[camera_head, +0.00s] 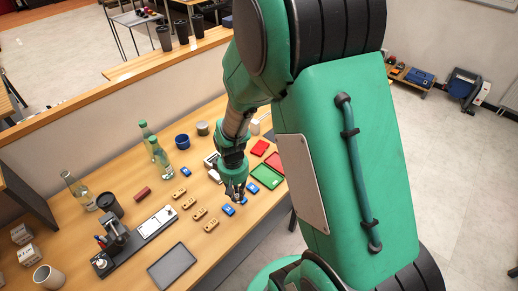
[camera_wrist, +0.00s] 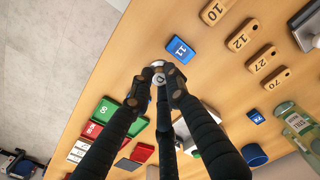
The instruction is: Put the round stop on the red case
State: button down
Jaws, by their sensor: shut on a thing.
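My gripper (camera_head: 236,197) is low over the table near the front right edge. In the wrist view my gripper (camera_wrist: 159,79) has its dark fingers closed around a small, pale round piece with a dark mark, which looks like the round stop (camera_wrist: 159,70). The fingers hide part of it; in the head view I cannot make it out. Two red pieces lie right of my gripper: a red case (camera_head: 259,147) and a red tray (camera_head: 276,161) beside a green one. In the wrist view a red numbered piece (camera_wrist: 92,130) and another red piece (camera_wrist: 142,153) show at lower left.
A green tray (camera_head: 267,177) lies close right of my gripper. A blue block marked 11 (camera_wrist: 180,49) is beside the fingers. Several wooden number blocks (camera_head: 199,213) lie to the left.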

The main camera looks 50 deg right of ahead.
jog(key=shift+m, duration=0.4)
jog(key=w+d, duration=0.1)
jog(key=d, duration=0.6)
jog(key=w+d+p, duration=0.1)
jog(key=d, duration=0.2)
jog(key=shift+w+d+r, duration=0.15)
jog(key=shift+w+r, duration=0.2)
jog(key=shift+r, duration=0.05)
jog(key=d, duration=0.9)
jog(key=shift+d+p, duration=0.35)
jog(key=shift+p, duration=0.1)
jog(key=shift+w+f, duration=0.1)
jog(key=shift+w, duration=0.15)
send_over(260, 147)
jog(key=shift+f+b, duration=0.45)
jog(key=shift+f, duration=0.25)
jog(key=shift+f, duration=1.8)
